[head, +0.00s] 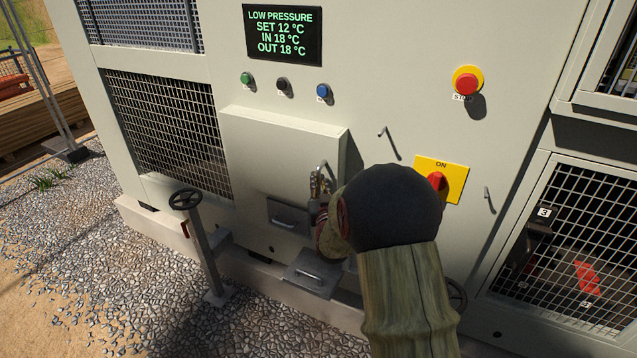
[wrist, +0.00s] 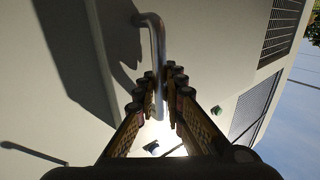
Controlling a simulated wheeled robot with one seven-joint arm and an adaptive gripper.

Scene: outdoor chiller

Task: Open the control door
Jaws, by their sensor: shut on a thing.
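The control door (head: 268,150) is a light grey raised panel on the front of the chiller, below the display. Its bent metal bar handle (head: 322,166) is near its right edge. My gripper (head: 320,186) is at that handle, low on the right side of the panel. In the wrist view, the fingers (wrist: 160,82) close around the grey handle (wrist: 157,40), one on each side. My arm hides the area right of and below the handle in the head view. I cannot tell whether the door stands slightly off its frame.
A display (head: 283,34), three small buttons (head: 283,84) and a red stop button (head: 467,83) are above. A red switch on a yellow plate (head: 453,178) is right of my arm. A handwheel on a post (head: 187,199) stands in front, left. Gravel (head: 90,255) lies at the left.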

